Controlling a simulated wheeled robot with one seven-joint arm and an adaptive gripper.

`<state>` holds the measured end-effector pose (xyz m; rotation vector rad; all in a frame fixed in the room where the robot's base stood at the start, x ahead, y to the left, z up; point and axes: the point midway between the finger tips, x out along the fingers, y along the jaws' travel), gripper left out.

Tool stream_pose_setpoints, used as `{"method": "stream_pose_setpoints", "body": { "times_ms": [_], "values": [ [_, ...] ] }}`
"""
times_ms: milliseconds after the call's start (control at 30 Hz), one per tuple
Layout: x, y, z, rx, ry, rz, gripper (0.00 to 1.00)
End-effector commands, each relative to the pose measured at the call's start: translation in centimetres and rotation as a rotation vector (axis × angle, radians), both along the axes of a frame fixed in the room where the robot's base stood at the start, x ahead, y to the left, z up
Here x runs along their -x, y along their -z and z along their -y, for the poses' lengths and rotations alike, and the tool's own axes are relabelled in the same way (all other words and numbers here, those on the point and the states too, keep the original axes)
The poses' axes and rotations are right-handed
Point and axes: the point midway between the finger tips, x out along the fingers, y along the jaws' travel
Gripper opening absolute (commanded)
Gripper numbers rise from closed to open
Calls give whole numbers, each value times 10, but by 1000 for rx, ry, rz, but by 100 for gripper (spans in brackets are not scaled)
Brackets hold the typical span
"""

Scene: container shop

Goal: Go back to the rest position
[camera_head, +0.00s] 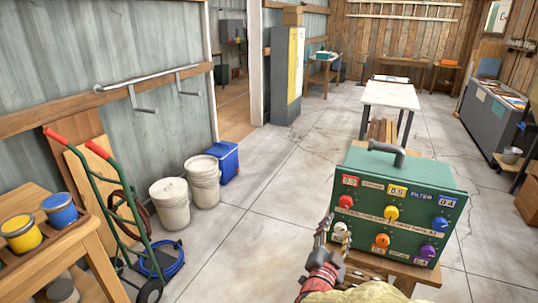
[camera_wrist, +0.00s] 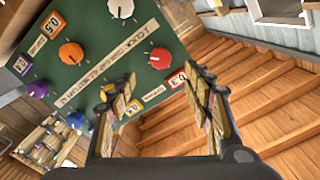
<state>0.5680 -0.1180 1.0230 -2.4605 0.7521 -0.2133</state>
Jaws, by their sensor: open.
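My gripper (camera_head: 335,240) is in front of the left part of a green control box (camera_head: 408,170) in the head view. The box has a grey top handle, coloured knobs and small numbered displays, and it stands on a wooden stand (camera_head: 400,268). In the wrist view my gripper (camera_wrist: 157,88) is open, its two fingers spread wide with nothing between them. I cannot tell whether a finger touches the box.
A wooden table (camera_head: 80,240) with paint cans, a green hand truck (camera_head: 125,215), white buckets (camera_head: 185,185) and a blue cooler (camera_head: 225,160) stand at the left. A white-topped table (camera_head: 390,95) stands behind the box. The floor (camera_head: 270,220) between is clear.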

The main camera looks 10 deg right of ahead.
Motion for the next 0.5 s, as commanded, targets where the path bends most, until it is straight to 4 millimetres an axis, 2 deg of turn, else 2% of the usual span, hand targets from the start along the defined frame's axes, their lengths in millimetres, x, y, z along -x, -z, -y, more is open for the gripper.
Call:
{"method": "stream_pose_setpoints", "body": {
  "times_ms": [67,167,200,300,400,500],
  "values": [
    [-3,12,-5,-17,-20,-41,51],
    [-8,43,-22,-51,-93,-154,51],
    [-7,62,-33,-68,-135,-219,51],
    [-2,97,-65,-105,-260,-383,51],
    [11,115,-99,-130,-392,-531,51],
    [32,120,-128,-139,-517,-669,51]
  ]
}}
